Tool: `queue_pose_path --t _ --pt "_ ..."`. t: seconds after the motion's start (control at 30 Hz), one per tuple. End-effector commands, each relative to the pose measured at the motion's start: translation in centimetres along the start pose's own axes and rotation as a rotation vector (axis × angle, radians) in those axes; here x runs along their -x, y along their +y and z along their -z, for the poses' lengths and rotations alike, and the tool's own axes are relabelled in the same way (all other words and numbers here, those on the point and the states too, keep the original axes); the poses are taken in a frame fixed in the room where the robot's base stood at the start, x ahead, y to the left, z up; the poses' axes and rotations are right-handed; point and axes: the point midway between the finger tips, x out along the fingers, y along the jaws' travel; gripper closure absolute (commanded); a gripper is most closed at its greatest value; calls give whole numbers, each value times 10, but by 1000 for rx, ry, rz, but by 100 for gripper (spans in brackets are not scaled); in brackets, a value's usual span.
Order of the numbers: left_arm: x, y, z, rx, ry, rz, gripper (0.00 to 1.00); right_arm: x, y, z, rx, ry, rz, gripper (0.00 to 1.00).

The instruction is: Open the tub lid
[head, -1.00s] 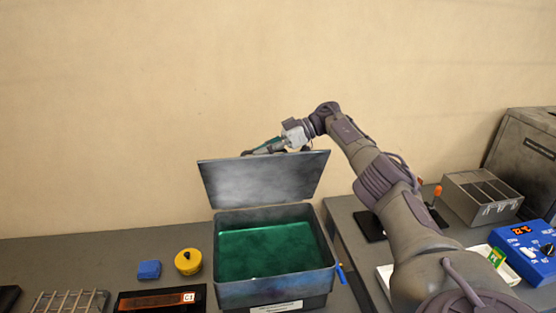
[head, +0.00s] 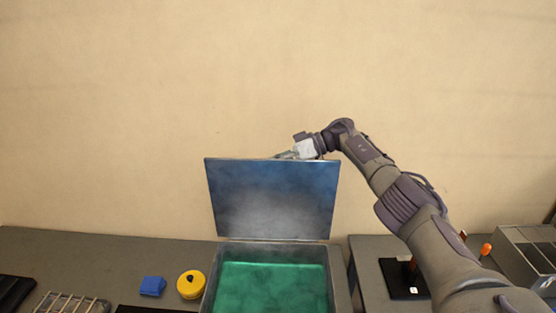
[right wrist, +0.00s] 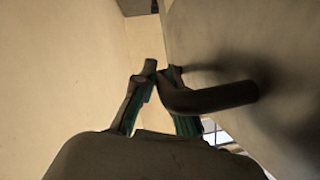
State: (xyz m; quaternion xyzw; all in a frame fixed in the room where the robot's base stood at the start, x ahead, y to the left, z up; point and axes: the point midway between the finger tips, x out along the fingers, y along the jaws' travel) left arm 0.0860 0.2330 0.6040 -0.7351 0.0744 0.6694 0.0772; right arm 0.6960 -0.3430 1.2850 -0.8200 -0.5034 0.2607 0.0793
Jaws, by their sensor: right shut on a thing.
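The grey tub (head: 342,280) stands on the bench with green liquid (head: 272,285) inside. Its lid (head: 272,200) stands up at the back edge, open and close to upright. My right gripper (right wrist: 161,73) is shut on the dark bar handle (right wrist: 215,97) of the lid. In the head view my right gripper (head: 286,155) is at the lid's top edge, with its fingers mostly hidden behind the lid. My left gripper is in neither view.
A yellow round pot (head: 191,285) and a blue block (head: 152,286) lie left of the tub. A wire rack (head: 72,303) is at the lower left. A grey metal box (head: 530,250) stands at right. A plain wall is behind the lid.

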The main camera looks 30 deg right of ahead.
Motion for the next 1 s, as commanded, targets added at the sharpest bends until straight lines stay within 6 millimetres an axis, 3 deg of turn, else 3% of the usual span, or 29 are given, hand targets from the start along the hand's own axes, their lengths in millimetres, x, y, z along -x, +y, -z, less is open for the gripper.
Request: queue_pose_path --t 0.3,0.33,0.37,0.67,0.77,1.0 --pt "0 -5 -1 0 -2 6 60 -1 1 -5 -6 -12 -1 100" --pt "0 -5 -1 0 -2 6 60 -1 1 -5 -6 -12 0 83" --pt "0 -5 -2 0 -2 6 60 -1 1 -5 -6 -12 0 78" --pt "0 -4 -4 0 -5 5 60 0 0 -3 -3 -7 0 77" --pt "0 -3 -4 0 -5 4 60 7 1 -2 -3 -5 -1 77" --pt "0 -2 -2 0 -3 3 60 48 2 -2 -6 -5 -3 77"
